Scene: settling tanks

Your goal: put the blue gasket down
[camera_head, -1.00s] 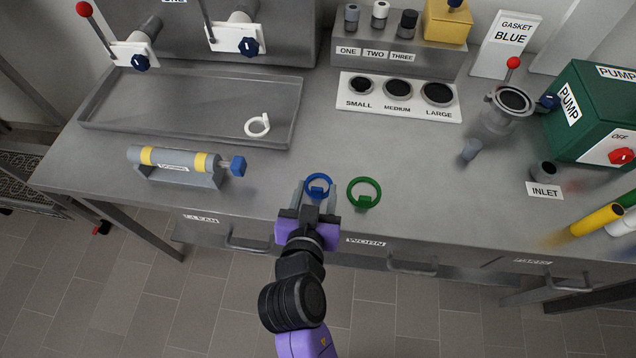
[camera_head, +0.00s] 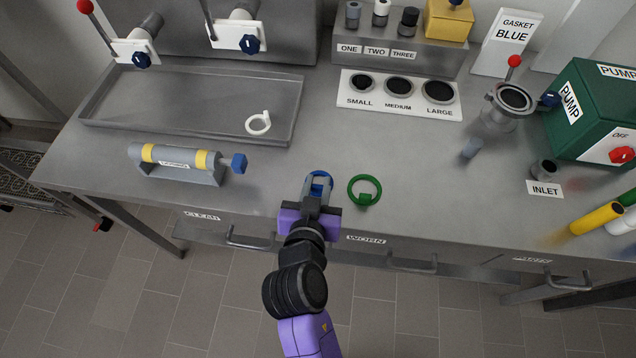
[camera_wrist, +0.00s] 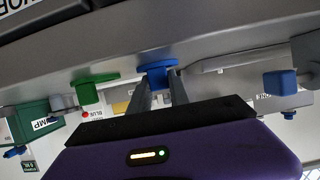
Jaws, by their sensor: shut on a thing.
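The blue gasket (camera_head: 319,177) is a ring with a small tab, at the front of the steel bench, left of the green gasket (camera_head: 363,191). My gripper (camera_head: 317,190) is shut on its tab, and the fingers cover part of the ring. In the wrist view the blue gasket (camera_wrist: 158,68) sits between the two fingertips (camera_wrist: 158,84). It is at or very near the bench top; I cannot tell whether it touches.
The green gasket is close on the right. A white gasket (camera_head: 258,123) lies in the grey tray (camera_head: 110,117). A cylinder on a stand (camera_head: 180,165) is to the left. A sign reading GASKET BLUE (camera_head: 505,42) stands at the back right. Bare bench lies behind the gaskets.

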